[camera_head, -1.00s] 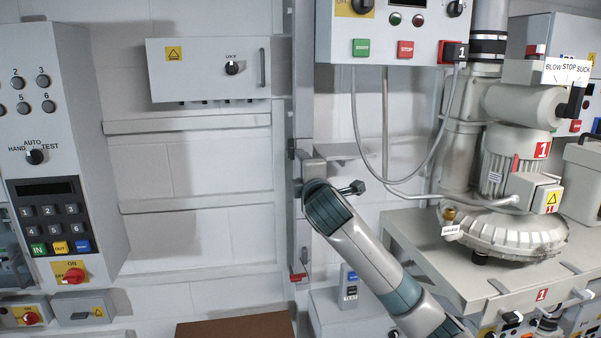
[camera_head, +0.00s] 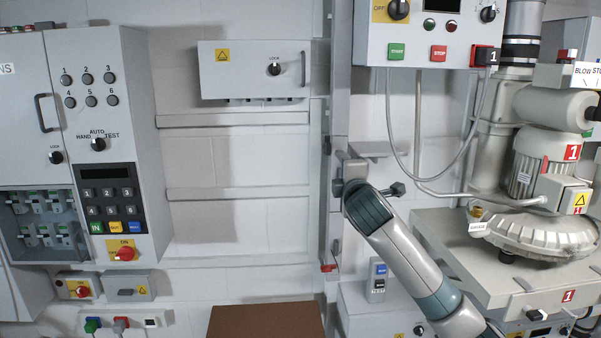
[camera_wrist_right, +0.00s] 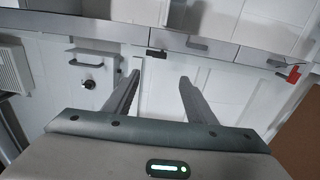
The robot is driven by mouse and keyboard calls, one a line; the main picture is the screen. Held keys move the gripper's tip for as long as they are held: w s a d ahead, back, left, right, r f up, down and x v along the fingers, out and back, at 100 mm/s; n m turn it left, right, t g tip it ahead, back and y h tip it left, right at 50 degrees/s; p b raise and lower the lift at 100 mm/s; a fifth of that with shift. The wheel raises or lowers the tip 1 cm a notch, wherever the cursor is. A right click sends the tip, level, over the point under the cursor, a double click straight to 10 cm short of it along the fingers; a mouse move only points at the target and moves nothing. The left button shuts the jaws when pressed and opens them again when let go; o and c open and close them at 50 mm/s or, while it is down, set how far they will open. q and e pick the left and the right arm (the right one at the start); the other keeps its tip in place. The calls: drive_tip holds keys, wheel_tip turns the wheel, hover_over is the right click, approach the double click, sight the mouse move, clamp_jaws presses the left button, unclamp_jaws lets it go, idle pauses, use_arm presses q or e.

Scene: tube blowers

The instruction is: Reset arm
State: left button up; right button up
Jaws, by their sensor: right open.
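My right gripper (camera_wrist_right: 160,79) is open in the right wrist view. Its two fingers stand apart with nothing between them, in front of the pale wall. In the head view my right arm comes in from the lower right and bends near the wall post; its gripper fingers are hard to make out there. My left gripper is in neither view.
A keypad cabinet (camera_head: 147,100) stands at left, with a lock box (camera_head: 213,85) on the wall. A control box (camera_head: 446,52) hangs above my right arm. A blower (camera_head: 545,238) sits at right. A brown surface (camera_head: 265,322) lies at bottom.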

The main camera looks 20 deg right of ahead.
drive_tip(key=shift+a, duration=0.1)
